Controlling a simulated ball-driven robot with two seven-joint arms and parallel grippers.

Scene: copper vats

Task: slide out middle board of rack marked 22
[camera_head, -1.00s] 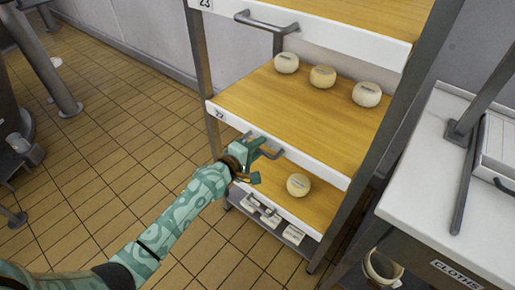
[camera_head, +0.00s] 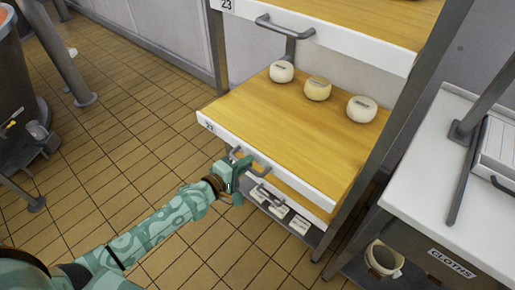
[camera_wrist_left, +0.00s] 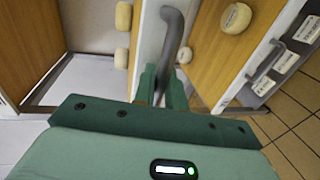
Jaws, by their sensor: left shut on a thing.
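The middle board (camera_head: 285,115) of the rack is wooden with a white front edge and a small label that looks like 22. It juts out past the rack's front post, with three round cheeses (camera_head: 317,88) on its rear part. My left gripper (camera_head: 236,172) is shut on its grey bar handle (camera_head: 262,165). The handle also shows between the fingers in the left wrist view (camera_wrist_left: 173,35). My right gripper is not in view.
Above is a board (camera_head: 340,35) marked 23 with its own handle. Below, a lower board is mostly hidden, with a bottom shelf of labelled items (camera_head: 280,210). A white-topped table (camera_head: 440,180) stands close on the right. Tiled floor (camera_head: 120,130) lies open on the left.

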